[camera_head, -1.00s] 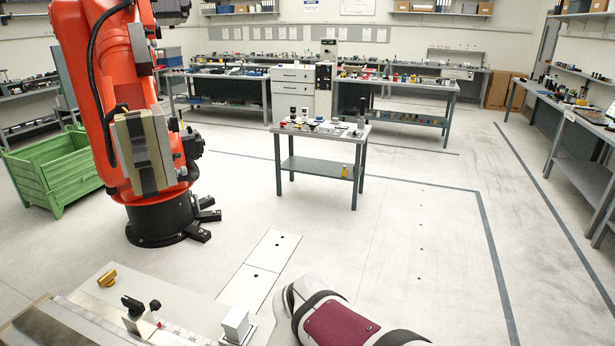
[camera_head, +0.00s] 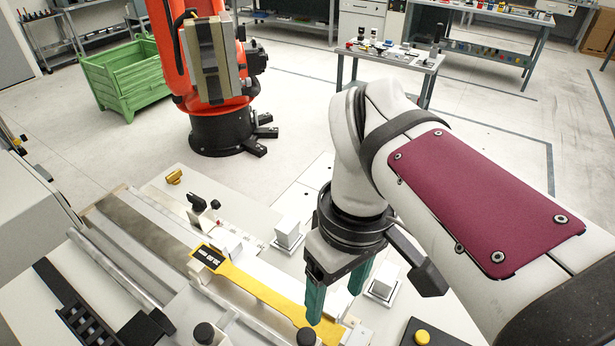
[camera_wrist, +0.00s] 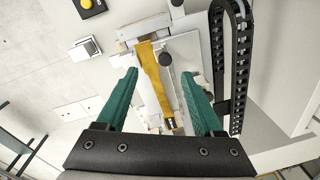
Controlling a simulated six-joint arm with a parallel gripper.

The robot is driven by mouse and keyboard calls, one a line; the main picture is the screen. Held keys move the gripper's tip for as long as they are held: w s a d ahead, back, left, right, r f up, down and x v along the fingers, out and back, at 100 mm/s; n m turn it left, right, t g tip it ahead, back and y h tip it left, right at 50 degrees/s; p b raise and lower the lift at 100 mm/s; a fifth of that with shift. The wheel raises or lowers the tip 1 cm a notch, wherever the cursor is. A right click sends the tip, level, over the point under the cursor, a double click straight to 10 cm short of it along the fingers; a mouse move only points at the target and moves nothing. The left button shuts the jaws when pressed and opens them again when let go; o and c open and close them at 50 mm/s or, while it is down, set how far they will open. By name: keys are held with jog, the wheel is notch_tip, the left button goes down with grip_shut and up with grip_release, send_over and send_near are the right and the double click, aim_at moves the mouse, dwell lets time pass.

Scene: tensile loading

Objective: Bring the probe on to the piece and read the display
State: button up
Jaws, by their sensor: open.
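A flat yellow piece (camera_head: 262,290) with wide ends and a narrow middle lies along a metal fixture. A dark patch with white marks (camera_head: 208,257) is on its far end. My gripper (camera_head: 338,290) has green fingers that are apart and point down near the piece's near end. In the wrist view the yellow piece (camera_wrist: 150,72) shows between the open fingers (camera_wrist: 157,75); I see no grip on it, and the gap in height is unclear. I cannot pick out a probe or a separate display for certain.
A black-handled clamp (camera_head: 199,203) and a brass-coloured part (camera_head: 174,177) stand on the bench beyond the piece. White blocks (camera_head: 288,232) stand right of it. Black knobs (camera_head: 204,333) rise at the front. A yellow button (camera_head: 422,337) on a black box is at lower right.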

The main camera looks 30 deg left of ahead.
jog(key=s+a+r+n, duration=0.25)
jog(key=a+n, duration=0.35)
jog(key=a, duration=0.3)
jog(key=n, duration=0.7)
send_near(203, 331)
jog(key=shift+t, duration=0.3)
jog(key=f, duration=0.8)
jog(key=shift+s+a+f, duration=0.15)
jog(key=shift+s+f, duration=0.1)
jog(key=shift+f, duration=0.1)
jog(key=shift+c, duration=0.3)
grip_shut()
jog(key=w, duration=0.7)
jog(key=shift+w, duration=0.15)
